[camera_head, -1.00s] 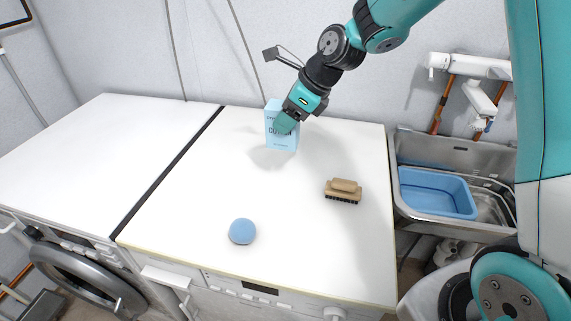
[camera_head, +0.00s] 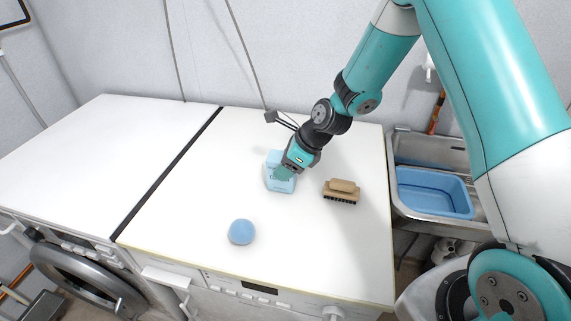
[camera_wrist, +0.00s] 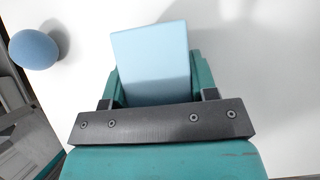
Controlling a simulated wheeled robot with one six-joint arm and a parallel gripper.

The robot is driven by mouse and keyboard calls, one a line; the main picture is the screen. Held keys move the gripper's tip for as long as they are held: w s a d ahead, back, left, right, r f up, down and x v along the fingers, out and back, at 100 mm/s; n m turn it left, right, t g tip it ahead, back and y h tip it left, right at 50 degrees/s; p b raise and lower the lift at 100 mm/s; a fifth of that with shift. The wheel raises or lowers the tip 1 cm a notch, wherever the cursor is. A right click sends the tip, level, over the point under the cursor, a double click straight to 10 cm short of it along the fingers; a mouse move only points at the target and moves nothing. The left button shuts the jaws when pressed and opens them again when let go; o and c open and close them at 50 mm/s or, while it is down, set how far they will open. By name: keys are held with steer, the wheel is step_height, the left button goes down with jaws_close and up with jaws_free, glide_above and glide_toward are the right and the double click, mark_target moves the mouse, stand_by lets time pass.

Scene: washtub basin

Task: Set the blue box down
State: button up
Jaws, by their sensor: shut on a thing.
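The light blue box (camera_head: 280,184) is upright at the middle of the white worktop (camera_head: 190,225) in the head view. My gripper (camera_head: 284,172) is shut on the box from above and to the right, and covers part of its front. In the wrist view the box (camera_wrist: 152,62) sits between the two green fingers of my gripper (camera_wrist: 155,85). The box's base is at or very close to the worktop; I cannot tell whether it touches.
A blue ball (camera_head: 241,232) lies in front of the box, and a wooden brush (camera_head: 341,191) lies to its right. A sink with a blue basin (camera_head: 435,193) stands beyond the worktop's right edge. The worktop left of the box is clear.

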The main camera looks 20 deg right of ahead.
steer(key=o, duration=1)
steer(key=shift+f, duration=0.1)
